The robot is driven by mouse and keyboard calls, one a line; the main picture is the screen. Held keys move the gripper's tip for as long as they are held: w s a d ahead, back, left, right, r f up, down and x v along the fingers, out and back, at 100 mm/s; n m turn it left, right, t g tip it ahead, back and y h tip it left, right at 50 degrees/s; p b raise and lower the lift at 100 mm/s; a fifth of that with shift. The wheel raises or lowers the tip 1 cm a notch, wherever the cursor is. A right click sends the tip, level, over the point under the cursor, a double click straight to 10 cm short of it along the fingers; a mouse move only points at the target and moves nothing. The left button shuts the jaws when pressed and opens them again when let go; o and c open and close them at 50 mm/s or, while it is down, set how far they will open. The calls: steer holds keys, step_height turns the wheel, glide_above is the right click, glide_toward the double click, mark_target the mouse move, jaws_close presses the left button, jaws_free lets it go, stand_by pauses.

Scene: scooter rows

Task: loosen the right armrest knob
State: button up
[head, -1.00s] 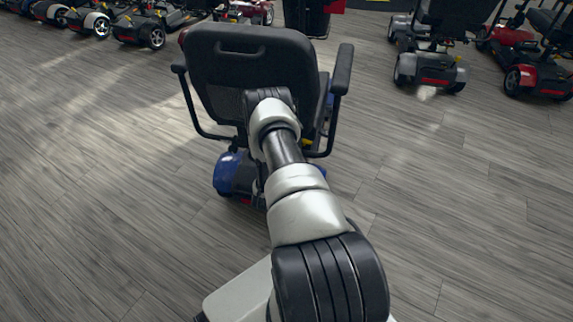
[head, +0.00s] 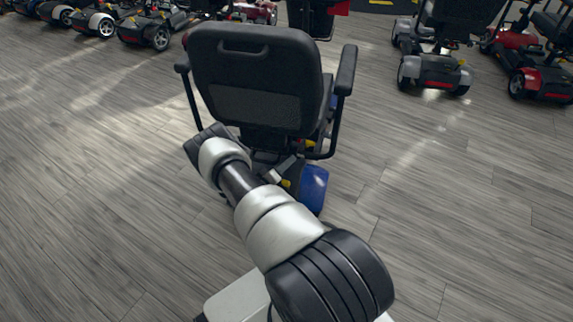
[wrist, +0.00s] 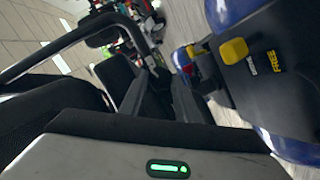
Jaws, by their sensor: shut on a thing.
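The scooter's black seat (head: 255,75) faces away from me. Its right armrest (head: 346,70) is on the right side, with a black tube running down and under the seat. In the head view my arm bends low behind the seat, and its end goes under the seat's rear edge, where the gripper is hidden. In the wrist view my gripper (wrist: 160,88) reaches past its grey housing with dark fingers, close under the seat. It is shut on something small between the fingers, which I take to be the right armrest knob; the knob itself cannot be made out.
The scooter's blue rear body (head: 313,188) is below the seat. A yellow lever (wrist: 234,50) and a FREE label show beside the gripper in the wrist view. Other scooters (head: 433,70) stand in rows at the back. The floor on both sides is clear.

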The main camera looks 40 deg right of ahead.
steer(key=shift+f+n+h, duration=0.1)
steer(key=shift+n+h, duration=0.4)
steer(key=shift+n, duration=0.3)
steer(key=o, duration=1)
steer(key=shift+o, duration=0.2)
steer(key=p+v, duration=0.2)
steer(key=v, duration=1.5)
steer(key=shift+a+p, duration=0.25)
steer(key=shift+p, duration=0.1)
steer(key=shift+w, duration=0.15)
